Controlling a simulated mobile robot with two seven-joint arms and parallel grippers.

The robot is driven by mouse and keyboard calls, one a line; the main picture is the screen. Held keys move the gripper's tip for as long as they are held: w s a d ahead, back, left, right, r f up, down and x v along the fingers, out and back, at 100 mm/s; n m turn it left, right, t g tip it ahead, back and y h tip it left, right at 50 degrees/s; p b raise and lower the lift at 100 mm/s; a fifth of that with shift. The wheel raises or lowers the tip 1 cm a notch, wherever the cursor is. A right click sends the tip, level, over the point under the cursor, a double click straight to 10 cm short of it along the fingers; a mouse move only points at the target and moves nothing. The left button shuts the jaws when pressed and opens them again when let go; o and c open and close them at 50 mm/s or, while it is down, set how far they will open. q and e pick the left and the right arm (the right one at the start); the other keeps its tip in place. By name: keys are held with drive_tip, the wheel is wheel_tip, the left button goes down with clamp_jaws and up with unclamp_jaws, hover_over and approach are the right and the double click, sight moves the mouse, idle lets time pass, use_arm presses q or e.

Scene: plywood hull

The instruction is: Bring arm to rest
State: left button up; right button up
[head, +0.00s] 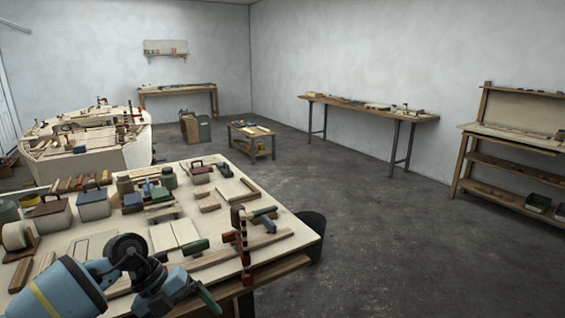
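My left arm comes in at the lower left, over the near workbench (100,240). It shows a blue link with a yellow band and a dark round joint. The arm is bent, and its blue and dark end, my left gripper (185,293), is low by the bench's front edge. A dark green piece shows at its tip; I cannot tell whether it is held or part of the gripper. The fingers are not clear enough to tell open from shut. My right arm and gripper are not in view.
The bench is crowded with boxes, wood strips, tape and tools. A red-and-dark clamp (241,245) stands upright near its right edge. A dark bin (311,235) is beside the bench. A plywood hull (85,145) stands behind. The grey floor (390,245) to the right is clear.

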use_arm(q)
drive_tip(key=s+d+f+n+t+h, duration=0.1)
drive_tip(key=s+d+n+t+h, duration=0.1)
drive_tip(key=s+d+h, duration=0.5)
drive_tip(key=s+d+n+t+h, duration=0.15)
drive_tip(key=d+h, duration=0.25)
drive_tip(key=d, duration=0.4)
drive_tip(key=s+a+f+n+t+y+p, duration=0.1)
drive_tip(key=s+a+f+n+t+y, duration=0.4)
drive_tip(key=n, duration=0.6)
drive_tip(key=s+a+f+n+t+y+p, duration=0.1)
drive_tip(key=s+a+f+n+t+y, duration=0.4)
drive_tip(key=f+n+t, duration=0.45)
drive_tip(key=s+a+f+n+g+y, duration=0.3)
drive_tip(key=s+f+g, duration=0.1)
drive_tip(key=s, duration=0.4)
drive_tip(key=s+a+f+n+g+y, duration=0.2)
drive_tip(key=s+a+f+n+g, duration=0.1)
drive_tip(key=s, duration=0.5)
drive_tip(key=shift+s+f+g+y, duration=0.2)
drive_tip(key=shift+f+g+y, duration=0.3)
drive_tip(key=shift+f, duration=0.4)
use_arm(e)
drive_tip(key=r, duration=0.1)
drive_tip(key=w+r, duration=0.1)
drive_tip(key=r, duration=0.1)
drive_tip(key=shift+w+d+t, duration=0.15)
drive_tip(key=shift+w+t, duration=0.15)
use_arm(q)
drive_tip(key=shift+a, duration=0.1)
